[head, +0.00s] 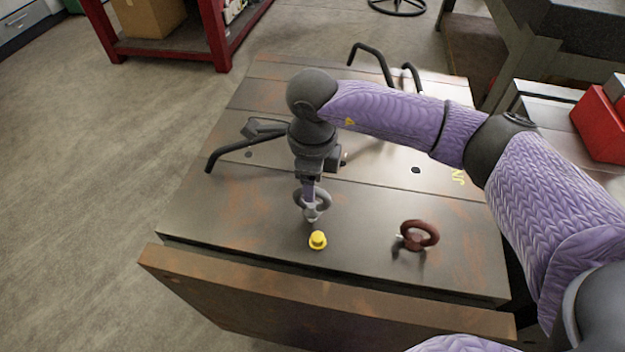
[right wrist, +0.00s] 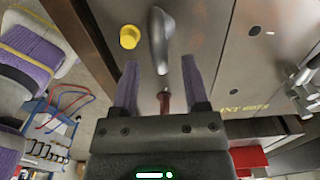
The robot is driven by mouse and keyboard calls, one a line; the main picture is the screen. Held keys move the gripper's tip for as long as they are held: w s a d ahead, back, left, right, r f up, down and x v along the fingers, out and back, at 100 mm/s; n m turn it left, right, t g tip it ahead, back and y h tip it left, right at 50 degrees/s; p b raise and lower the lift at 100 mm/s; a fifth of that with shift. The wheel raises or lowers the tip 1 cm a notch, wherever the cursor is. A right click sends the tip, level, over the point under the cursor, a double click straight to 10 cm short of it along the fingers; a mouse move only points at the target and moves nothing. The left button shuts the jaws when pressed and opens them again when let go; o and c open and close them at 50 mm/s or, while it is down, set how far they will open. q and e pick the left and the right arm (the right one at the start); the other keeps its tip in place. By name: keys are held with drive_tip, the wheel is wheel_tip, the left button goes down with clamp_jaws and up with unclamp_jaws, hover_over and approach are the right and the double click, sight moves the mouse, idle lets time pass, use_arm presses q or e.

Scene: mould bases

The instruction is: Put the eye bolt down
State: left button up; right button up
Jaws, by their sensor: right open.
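A grey eye bolt (head: 323,202) stands upright on the mould plate, its ring at the fingertips of my right gripper (head: 309,192) in the head view. In the right wrist view the grey eye bolt (right wrist: 160,35) shows nearly edge-on, just beyond the two spread purple fingers of my right gripper (right wrist: 158,66). The fingers are open, with a gap to either side of the ring. Whether the shank sits in a hole cannot be told. A dark red eye bolt (head: 431,236) stands apart to the right; it also shows in the right wrist view (right wrist: 164,101). My left gripper is not in view.
A yellow cap (head: 317,240) sits close in front of the grey eye bolt. The mould base (head: 270,215) has bent black bars (head: 228,153) at its left and back. A rusty plate (head: 300,305) runs along the front. A red-framed bench (head: 212,30) stands behind.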

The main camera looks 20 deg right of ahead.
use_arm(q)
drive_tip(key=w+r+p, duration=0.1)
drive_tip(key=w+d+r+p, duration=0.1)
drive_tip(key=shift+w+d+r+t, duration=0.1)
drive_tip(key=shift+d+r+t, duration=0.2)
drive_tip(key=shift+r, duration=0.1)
use_arm(e)
wheel_tip(320, 180, up, 11)
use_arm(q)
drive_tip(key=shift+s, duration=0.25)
use_arm(e)
drive_tip(key=shift+f, duration=0.15)
